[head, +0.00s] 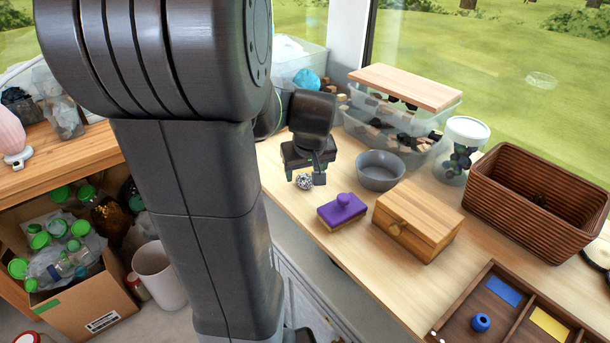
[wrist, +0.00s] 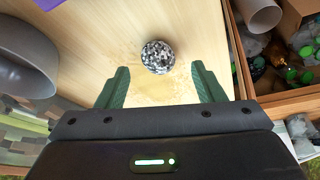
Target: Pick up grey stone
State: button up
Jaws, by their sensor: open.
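The grey stone (head: 304,182) is a small round, speckled black-and-white piece on the light wooden table (head: 375,270). In the wrist view the stone (wrist: 157,57) lies between the lines of my two green fingers, a little beyond their tips. My gripper (head: 305,182) is over the table at the stone, seen from behind in the head view. In the wrist view my gripper (wrist: 161,82) is open with nothing between its fingers. The stone appears to rest on the table, apart from both fingers.
A grey bowl (head: 380,170) and a purple-topped block (head: 342,210) are close to the stone. A wooden box (head: 418,220), a brown basket (head: 536,203) and a divided tray (head: 487,271) stand to the right. Clear bins (head: 385,130) are behind. The table edge is near the stone.

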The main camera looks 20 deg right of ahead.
aim_at(305, 177)
jog(key=shift+x, duration=1.7)
jog(key=shift+d, duration=0.1)
jog(key=shift+c, duration=0.2)
jog(key=c, duration=1.1)
jog(key=shift+o, duration=0.2)
jog(key=shift+r, duration=0.1)
